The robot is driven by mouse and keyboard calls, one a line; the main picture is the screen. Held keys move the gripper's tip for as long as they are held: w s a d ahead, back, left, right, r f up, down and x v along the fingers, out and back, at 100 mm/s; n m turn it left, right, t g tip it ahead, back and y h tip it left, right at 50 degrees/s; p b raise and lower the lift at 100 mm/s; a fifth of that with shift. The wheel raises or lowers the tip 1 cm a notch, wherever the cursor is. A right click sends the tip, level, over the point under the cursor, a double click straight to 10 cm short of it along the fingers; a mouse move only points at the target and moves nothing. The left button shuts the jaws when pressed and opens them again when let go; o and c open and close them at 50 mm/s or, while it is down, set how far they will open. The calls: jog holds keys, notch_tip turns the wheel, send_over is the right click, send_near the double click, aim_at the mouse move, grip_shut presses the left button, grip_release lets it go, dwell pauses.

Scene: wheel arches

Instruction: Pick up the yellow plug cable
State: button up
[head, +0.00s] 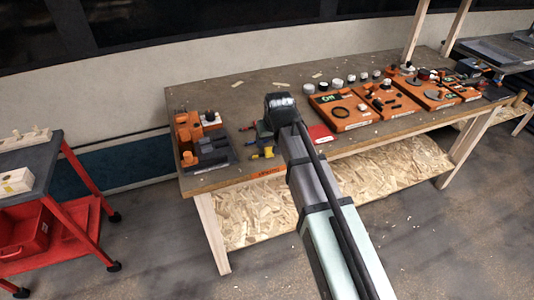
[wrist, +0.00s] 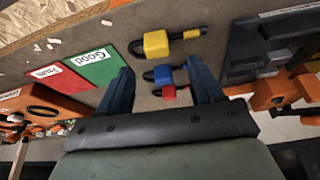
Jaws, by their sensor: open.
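The yellow plug cable (wrist: 155,44) lies on the workbench with a black cable loop; in the head view its yellow part (head: 268,152) shows near the bench's front edge, beside my gripper. In the wrist view a blue plug cable (wrist: 163,74) and a red plug cable (wrist: 168,93) lie below it in the picture. My gripper (wrist: 160,68) is open and empty, with its blue fingers on either side of this row as seen from the wrist. In the head view my gripper (head: 265,132) is over the bench, partly hidden by my arm.
A green "Good" card (wrist: 90,66) and a red card (wrist: 55,82) lie to the left in the wrist view. A dark tray (head: 215,160) with orange parts stands left of my gripper. Orange fixtures (head: 345,108) stand to the right. Wood chips are scattered about.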

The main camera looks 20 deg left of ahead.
aim_at(269, 148)
jog(key=shift+x, duration=2.7)
jog(key=shift+d, duration=0.15)
jog(key=shift+c, duration=0.3)
jog(key=c, duration=1.1)
